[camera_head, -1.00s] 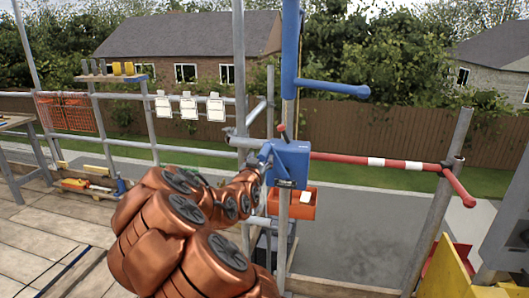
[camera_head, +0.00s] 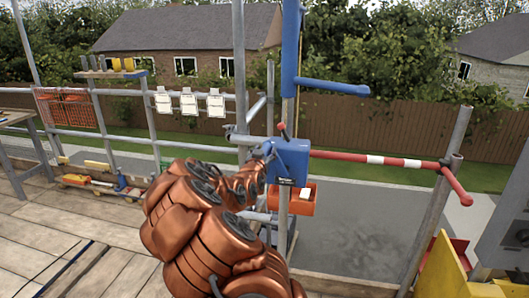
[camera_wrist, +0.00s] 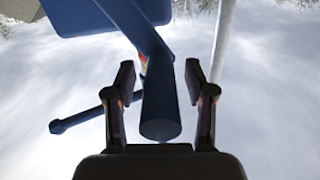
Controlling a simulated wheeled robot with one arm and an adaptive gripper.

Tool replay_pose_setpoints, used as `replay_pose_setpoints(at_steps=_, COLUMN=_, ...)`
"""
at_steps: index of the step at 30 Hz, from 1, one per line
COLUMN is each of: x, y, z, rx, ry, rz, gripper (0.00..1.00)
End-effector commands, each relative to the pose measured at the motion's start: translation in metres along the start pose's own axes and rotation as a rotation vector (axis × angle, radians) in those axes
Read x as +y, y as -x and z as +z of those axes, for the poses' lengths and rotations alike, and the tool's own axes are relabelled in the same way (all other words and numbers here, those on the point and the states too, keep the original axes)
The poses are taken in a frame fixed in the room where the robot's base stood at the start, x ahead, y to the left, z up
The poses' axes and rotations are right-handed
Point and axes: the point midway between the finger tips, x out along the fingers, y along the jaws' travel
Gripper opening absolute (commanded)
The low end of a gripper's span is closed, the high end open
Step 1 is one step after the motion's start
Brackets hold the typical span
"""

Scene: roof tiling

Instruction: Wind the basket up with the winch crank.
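The winch (camera_head: 290,160) is a blue box on a grey upright pole in the head view. The basket (camera_head: 301,207) is orange, just below and behind the winch, with a pale item in it, partly hidden by the pole. The blue crank is mostly hidden by my arm in the head view. In the wrist view a blue crank handle (camera_wrist: 161,112) points toward the camera between the fingers of my gripper (camera_wrist: 161,82). Gaps show on both sides, so the fingers are open around the handle. In the head view my gripper (camera_head: 262,168) is at the winch's left side.
A red-and-white bar (camera_head: 380,161) runs right from the winch to a leaning post. A blue arm (camera_head: 332,87) sticks out above. Scaffold rails and a shelf (camera_head: 112,73) stand at left. A yellow piece (camera_head: 445,270) is at lower right. Plank floor is open at lower left.

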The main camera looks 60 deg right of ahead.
Motion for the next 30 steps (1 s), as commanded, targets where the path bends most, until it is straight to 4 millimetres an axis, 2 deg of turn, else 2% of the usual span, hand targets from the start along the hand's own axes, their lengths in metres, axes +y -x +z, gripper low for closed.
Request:
replay_pose_setpoints(at_steps=2, x=-0.0001, y=0.0001, z=0.0, rx=0.0, ry=0.0, rz=0.0, gripper=0.44)
replay_pose_setpoints(at_steps=15, x=-0.0001, y=0.0002, z=-0.0001, rx=0.0, ry=0.0, rz=0.0, gripper=0.0)
replay_pose_setpoints(at_steps=30, x=0.0009, y=0.0002, z=-0.0001, rx=0.001, ry=-0.009, rz=0.0, gripper=0.0)
